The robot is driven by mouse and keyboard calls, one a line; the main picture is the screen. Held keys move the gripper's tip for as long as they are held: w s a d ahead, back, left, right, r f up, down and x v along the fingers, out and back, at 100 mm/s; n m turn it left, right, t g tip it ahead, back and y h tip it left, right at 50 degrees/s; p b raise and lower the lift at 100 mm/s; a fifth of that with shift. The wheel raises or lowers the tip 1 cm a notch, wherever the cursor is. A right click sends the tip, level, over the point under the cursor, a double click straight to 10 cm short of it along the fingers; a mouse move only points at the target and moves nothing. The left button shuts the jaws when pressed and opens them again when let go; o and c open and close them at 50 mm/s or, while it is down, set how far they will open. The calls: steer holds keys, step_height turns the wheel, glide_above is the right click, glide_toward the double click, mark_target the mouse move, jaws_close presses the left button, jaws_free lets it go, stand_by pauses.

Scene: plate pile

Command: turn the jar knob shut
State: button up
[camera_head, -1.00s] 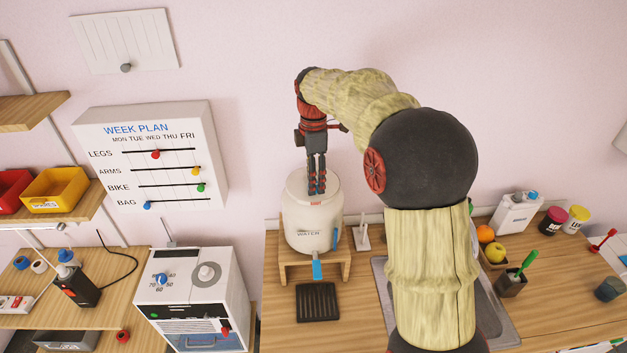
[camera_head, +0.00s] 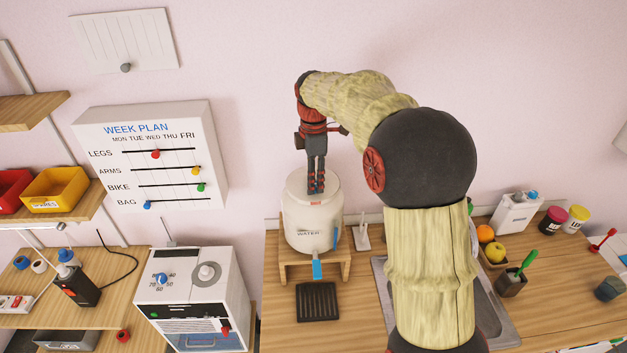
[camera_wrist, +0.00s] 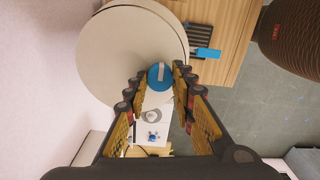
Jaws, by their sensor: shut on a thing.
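The white jar labelled WATER (camera_head: 300,225) stands upright on a small wooden stand (camera_head: 286,272), with a blue tap lever (camera_head: 318,268) at its front. My gripper (camera_head: 316,190) points straight down onto the jar's top, near a small red mark on the rim. In the wrist view, the round blue knob (camera_wrist: 154,84) with a pale bar sits on the jar's lid (camera_wrist: 115,50), between my fingertips. My gripper is shut on the knob. The fingers hide the knob in the head view.
A dark drip tray (camera_head: 318,302) lies in front of the stand. A white box with dials (camera_head: 195,290) is to the left, and the week plan board (camera_head: 150,155) hangs on the wall behind. A small white stand (camera_head: 362,235) is close to the jar's right.

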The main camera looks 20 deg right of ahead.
jaws_close()
steer(key=shift+m, duration=0.3)
steer(key=m+p, duration=0.1)
steer(key=m, duration=0.2)
steer(key=shift+r+m+p, duration=0.1)
steer(key=shift+m+p, duration=0.2)
steer(key=m+p, duration=0.1)
steer(key=m, duration=0.3)
steer(key=m+p, duration=0.1)
steer(key=m, duration=0.4)
steer(key=shift+m+p, duration=0.4)
steer(key=shift+m, duration=1.9)
steer(key=shift+w, duration=0.1)
steer(key=o, duration=0.9)
jaws_free()
